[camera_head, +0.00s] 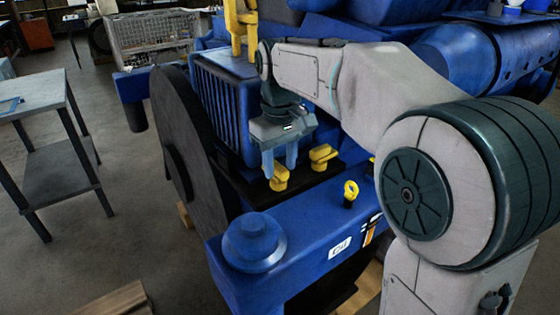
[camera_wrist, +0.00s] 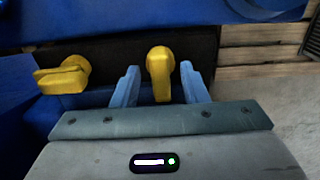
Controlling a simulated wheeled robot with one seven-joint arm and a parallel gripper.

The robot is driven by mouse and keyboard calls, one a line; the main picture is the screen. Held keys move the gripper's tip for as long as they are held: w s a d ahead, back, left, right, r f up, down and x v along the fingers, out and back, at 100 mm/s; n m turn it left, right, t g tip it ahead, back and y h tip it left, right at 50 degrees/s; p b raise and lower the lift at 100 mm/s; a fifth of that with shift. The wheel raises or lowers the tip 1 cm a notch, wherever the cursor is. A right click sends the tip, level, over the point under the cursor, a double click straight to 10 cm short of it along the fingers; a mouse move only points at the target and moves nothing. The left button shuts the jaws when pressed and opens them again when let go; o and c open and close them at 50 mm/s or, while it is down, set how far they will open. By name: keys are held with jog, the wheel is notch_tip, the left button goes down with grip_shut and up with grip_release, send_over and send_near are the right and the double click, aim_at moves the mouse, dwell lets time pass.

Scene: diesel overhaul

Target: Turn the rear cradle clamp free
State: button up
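Two yellow clamp handles sit on a black strip beside the blue ribbed block. One clamp handle (camera_head: 279,178) is just below my gripper (camera_head: 280,165); the other clamp handle (camera_head: 323,156) is to its right. In the wrist view, a yellow clamp handle (camera_wrist: 160,72) stands between the two blue fingers of my gripper (camera_wrist: 160,84), with a gap on each side. The other clamp handle (camera_wrist: 64,77) is at the left there, turned sideways. My gripper is open. The frames do not label which clamp is the rear one.
A yellow knob (camera_head: 350,191) stands on the blue beam (camera_head: 310,228) in front, with a round blue cap (camera_head: 253,240) at its left end. A large dark wheel (camera_head: 186,150) is left of the ribbed block (camera_head: 222,105). Open floor lies further left, by a grey table (camera_head: 40,97).

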grip_shut()
jog(key=shift+r+n+p, duration=0.1)
jog(key=shift+n+p, duration=0.25)
jog(key=shift+n, duration=0.05)
jog(key=shift+w+n+p, duration=0.1)
jog(key=shift+n+p, duration=0.6)
jog(key=shift+n, duration=0.3)
jog(key=n+p, duration=0.1)
jog(key=n, duration=0.1)
jog(key=shift+d+r+n, duration=0.1)
jog(key=shift+n, duration=0.3)
jog(key=n+p, duration=0.3)
jog(key=n, duration=0.3)
jog(key=shift+w, duration=0.2)
grip_release()
jog(key=shift+f, duration=0.2)
